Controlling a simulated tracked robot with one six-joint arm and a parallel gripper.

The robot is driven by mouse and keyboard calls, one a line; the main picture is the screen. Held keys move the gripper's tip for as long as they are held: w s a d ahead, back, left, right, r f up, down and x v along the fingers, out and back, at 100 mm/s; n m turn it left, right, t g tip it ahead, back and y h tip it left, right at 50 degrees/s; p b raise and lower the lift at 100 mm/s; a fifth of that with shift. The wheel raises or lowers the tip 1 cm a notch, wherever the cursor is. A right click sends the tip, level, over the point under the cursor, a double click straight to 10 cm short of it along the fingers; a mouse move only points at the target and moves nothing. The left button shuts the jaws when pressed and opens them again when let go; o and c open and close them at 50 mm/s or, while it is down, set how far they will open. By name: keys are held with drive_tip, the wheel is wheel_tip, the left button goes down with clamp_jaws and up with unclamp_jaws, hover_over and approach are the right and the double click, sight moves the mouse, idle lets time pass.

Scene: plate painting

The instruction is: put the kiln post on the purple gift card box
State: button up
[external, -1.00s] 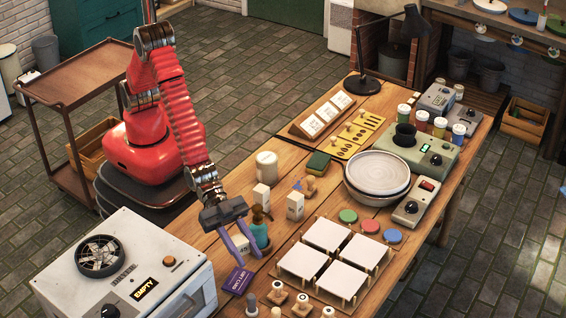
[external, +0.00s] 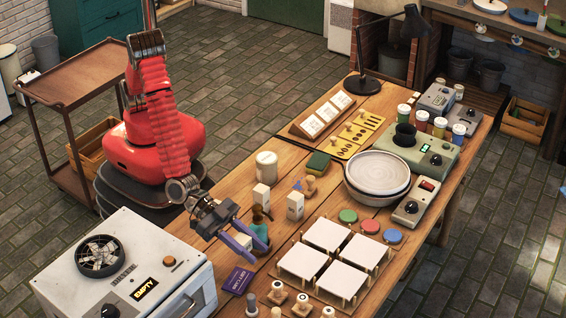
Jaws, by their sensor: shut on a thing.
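The purple gift card box (external: 239,280) lies flat on the wooden table, just in front of my gripper. My gripper (external: 257,254), with purple fingers, reaches down at a slant beside it. It is shut on a small white block between the fingers, which looks like a kiln post (external: 244,240); the fingers hide much of it. I cannot tell whether the block touches the table. Two other white blocks, one (external: 262,197) and another (external: 295,206), stand upright farther back.
A teal pot with a brown top (external: 260,233) stands close beside my fingers. White tiles on a wooden rack (external: 303,270) are to the right. Stamps (external: 277,292) stand at the front. A kiln marked EMPTY (external: 150,265) is at left.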

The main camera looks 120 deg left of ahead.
drive_tip(key=shift+f, duration=3.1)
drive_tip(key=shift+f, duration=1.85)
drive_tip(key=o, duration=1.2)
drive_tip(key=shift+f, duration=0.1)
drive_tip(key=v, duration=1.2)
